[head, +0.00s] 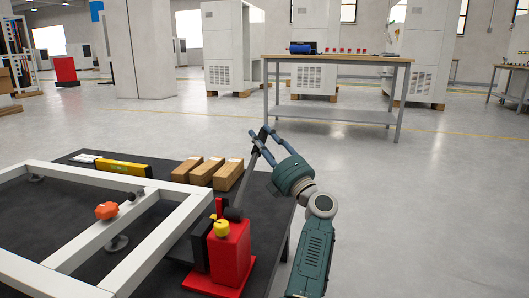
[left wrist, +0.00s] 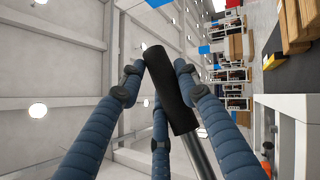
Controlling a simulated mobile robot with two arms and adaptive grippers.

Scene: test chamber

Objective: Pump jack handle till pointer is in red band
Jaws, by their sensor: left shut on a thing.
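The red jack (head: 229,254) stands at the front right of the black-topped table. It has a yellow cap (head: 221,229) and a black socket beside it. Its handle (head: 245,178) is a grey rod that slopes up and to the right from the jack. The handle ends in a black grip (left wrist: 170,90). My left gripper (head: 266,140) is shut on this grip, with its blue fingers around it in the left wrist view. I cannot make out a pointer or red band. My right gripper is not in view.
A white frame (head: 150,184) lies across the black table (head: 85,212), with an orange knob (head: 107,210) at it. A yellow level (head: 122,167) and three wooden blocks (head: 207,171) lie behind. A workbench (head: 338,58) stands farther back. The floor to the right is clear.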

